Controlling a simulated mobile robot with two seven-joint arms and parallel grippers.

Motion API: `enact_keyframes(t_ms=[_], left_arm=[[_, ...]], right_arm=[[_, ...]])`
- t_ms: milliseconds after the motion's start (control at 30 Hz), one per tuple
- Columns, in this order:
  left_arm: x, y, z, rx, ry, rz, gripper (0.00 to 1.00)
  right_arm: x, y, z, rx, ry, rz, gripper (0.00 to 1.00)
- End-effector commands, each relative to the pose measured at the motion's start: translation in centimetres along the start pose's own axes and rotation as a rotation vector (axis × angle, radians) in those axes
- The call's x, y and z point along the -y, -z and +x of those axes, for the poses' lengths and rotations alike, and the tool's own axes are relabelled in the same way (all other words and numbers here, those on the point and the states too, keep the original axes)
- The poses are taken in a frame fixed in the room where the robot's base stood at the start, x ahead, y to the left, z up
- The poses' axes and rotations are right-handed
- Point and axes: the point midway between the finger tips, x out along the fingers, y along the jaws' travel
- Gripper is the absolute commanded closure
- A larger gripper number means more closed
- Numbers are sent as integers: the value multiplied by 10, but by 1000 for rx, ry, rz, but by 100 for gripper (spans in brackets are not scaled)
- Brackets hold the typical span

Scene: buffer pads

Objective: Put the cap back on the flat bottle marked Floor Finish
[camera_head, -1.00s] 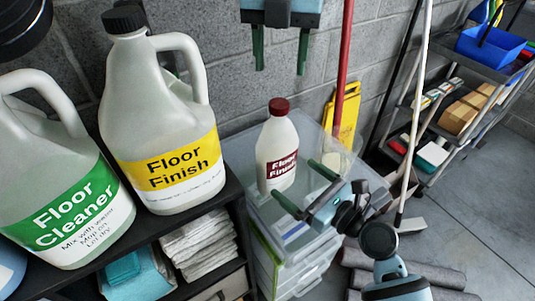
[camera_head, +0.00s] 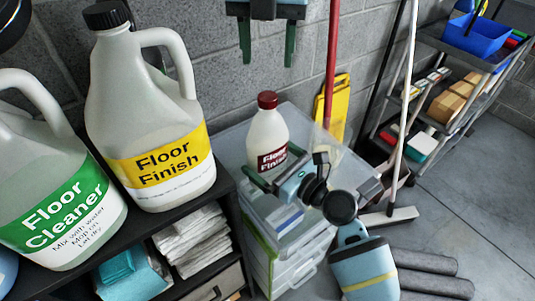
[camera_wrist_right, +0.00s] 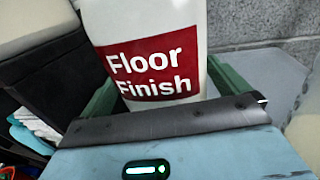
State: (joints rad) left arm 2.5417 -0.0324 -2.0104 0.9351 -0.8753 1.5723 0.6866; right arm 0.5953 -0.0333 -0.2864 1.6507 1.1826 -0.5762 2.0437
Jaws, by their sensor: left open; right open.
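The small white bottle (camera_head: 266,132) with the dark red Floor Finish label stands upright on a clear plastic drawer unit. The dark red cap (camera_head: 267,99) sits on its top; I cannot tell whether it is screwed down. My right gripper (camera_wrist_right: 165,90) is open, with its green fingers on both sides of the bottle's lower body, around the label. Whether they touch it I cannot tell. The fingertips are hidden behind the bottle in the right wrist view. My left gripper (camera_head: 268,58) is open and empty, fingers pointing down, at the top of the head view, apart from the bottle.
A large yellow-labelled Floor Finish jug (camera_head: 150,120) and a green-labelled Floor Cleaner jug (camera_head: 50,180) stand on a dark shelf at left. The clear drawer unit (camera_head: 262,222) is beside it. A yellow sign (camera_head: 333,108), poles and a grey cart (camera_head: 470,45) stand by the wall.

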Motion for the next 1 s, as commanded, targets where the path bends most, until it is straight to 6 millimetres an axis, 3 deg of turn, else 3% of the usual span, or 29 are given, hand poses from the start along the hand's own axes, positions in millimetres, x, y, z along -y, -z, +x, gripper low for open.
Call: enact_keyframes(t_ms=[467, 1000], left_arm=[[0, 0, 0, 0, 0, 0, 49], [0, 0, 0, 0, 0, -23, 49]], right_arm=[[0, 0, 10, 0, 0, -1, 1], [0, 0, 10, 0, 0, -1, 72]])
